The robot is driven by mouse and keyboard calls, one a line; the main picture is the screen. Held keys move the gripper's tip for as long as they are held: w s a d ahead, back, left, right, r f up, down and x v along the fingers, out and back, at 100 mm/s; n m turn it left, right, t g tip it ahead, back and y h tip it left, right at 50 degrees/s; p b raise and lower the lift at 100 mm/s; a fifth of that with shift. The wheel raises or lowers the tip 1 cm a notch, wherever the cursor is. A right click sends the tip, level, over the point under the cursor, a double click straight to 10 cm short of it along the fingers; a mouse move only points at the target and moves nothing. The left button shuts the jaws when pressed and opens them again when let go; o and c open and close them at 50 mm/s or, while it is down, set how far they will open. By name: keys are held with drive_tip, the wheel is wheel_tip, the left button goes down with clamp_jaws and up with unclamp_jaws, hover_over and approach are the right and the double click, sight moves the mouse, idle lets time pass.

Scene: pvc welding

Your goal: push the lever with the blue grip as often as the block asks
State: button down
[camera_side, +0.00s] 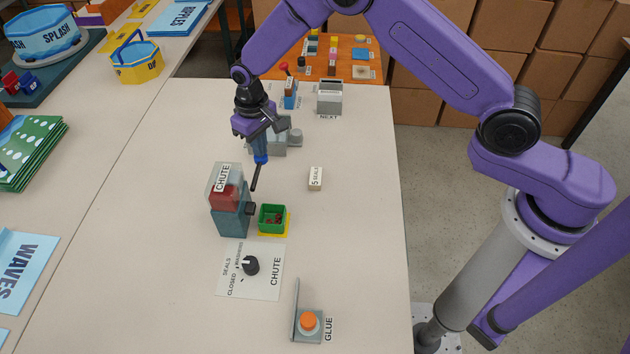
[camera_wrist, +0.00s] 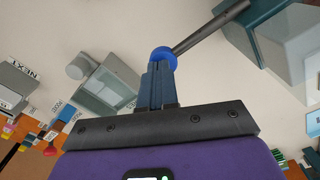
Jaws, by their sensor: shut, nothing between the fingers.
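The chute box (camera_side: 229,215) is teal with a clear top labelled CHUTE and red contents. A lever rod (camera_side: 255,180) rises at its right side to a blue grip (camera_side: 261,160). The wrist view shows the round blue grip (camera_wrist: 163,55) and the grey rod (camera_wrist: 208,27). My gripper (camera_side: 260,150) is shut and empty, its fingertips at the blue grip; contact cannot be told. The block (camera_side: 315,178) reads "5 SEALS" and lies right of the lever. A green bin (camera_side: 272,218) with small reddish pieces inside stands beside the chute box.
A black dial (camera_side: 251,265) sits on a plate marked SEALS, WASHERS, CLOSED; its setting is unclear. An orange GLUE button (camera_side: 309,321) is at the front. A grey machine (camera_side: 275,140) stands behind my gripper, and a grey NEXT box (camera_side: 329,98) further back. The table's right side is clear.

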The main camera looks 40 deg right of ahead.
drive_tip(key=shift+r, duration=3.25)
drive_tip(key=shift+s+r, duration=0.15)
drive_tip(key=s+d+r+n, duration=0.2)
drive_tip(key=s+r, duration=0.3)
drive_tip(key=s, duration=0.4)
drive_tip(key=s+d+r+n, duration=0.2)
drive_tip(key=s+r+n, duration=0.1)
drive_tip(key=s+r, duration=0.4)
drive_tip(key=s+d+n, duration=0.2)
drive_tip(key=s+d, duration=0.5)
drive_tip(key=s, duration=0.3)
drive_tip(key=s+d+n, duration=0.2)
drive_tip(key=s+d, duration=0.5)
drive_tip(key=s, duration=0.4)
drive_tip(key=shift+r+n, duration=0.3)
